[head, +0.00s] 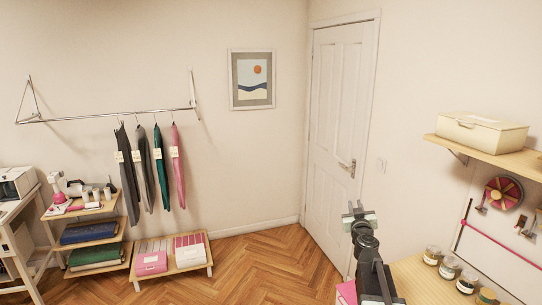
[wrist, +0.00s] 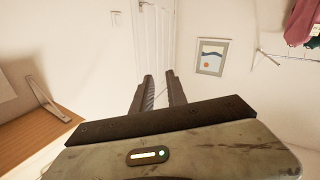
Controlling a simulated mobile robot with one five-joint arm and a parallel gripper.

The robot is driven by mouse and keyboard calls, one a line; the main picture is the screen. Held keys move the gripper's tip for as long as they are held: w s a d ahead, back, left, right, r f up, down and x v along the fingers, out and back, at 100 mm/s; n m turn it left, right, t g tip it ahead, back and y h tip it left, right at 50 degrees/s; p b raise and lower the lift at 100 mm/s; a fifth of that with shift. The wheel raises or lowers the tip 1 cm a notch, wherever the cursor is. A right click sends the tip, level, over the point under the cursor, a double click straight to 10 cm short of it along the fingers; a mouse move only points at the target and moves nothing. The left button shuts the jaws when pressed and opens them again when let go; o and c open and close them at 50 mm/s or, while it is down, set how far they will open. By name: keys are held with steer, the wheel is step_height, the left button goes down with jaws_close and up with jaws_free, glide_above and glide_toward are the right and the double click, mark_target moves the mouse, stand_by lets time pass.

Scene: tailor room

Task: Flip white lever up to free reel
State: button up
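A round pink and yellow reel (head: 503,194) is mounted on the right wall in the head view, under a wooden shelf. Small fittings sit beside it, but I cannot make out the white lever among them. My gripper (head: 359,207) is left of the reel and well apart from it, in front of the white door. In the wrist view the two dark fingers of my gripper (wrist: 161,78) stand apart with nothing between them. The reel does not show in the wrist view.
A cream box (head: 482,132) sits on the wooden shelf (head: 497,156). Below the reel, several jars (head: 449,267) stand on a wooden worktop (head: 418,283). A pink rod (head: 500,244) slants along the wall. The floor (head: 260,265) is clear towards the door.

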steer(key=s+a+f+n+g+y+b, duration=0.1)
steer(key=s+a+f+n+y, duration=0.2)
steer(key=a, duration=0.6)
steer(key=a+f+n+g+y+b, duration=0.1)
steer(key=a+f+n+y, duration=0.3)
steer(key=a, duration=0.6)
steer(key=s+a+f+g+y+b, duration=0.1)
steer(key=s+a+f+g+y, duration=0.1)
steer(key=s+a+f+g, duration=0.45)
steer(key=s+f+g+h, duration=0.2)
steer(key=s+f+g, duration=0.1)
steer(key=s+f, duration=0.65)
steer(key=s+d+f+m+g+h, duration=0.3)
steer(key=s+d+m+g, duration=0.3)
steer(key=s+d, duration=0.3)
steer(key=s+f+m, duration=0.1)
steer(key=s, duration=0.2)
steer(key=shift+f+m+h, duration=0.3)
steer(key=shift+f+h, duration=0.1)
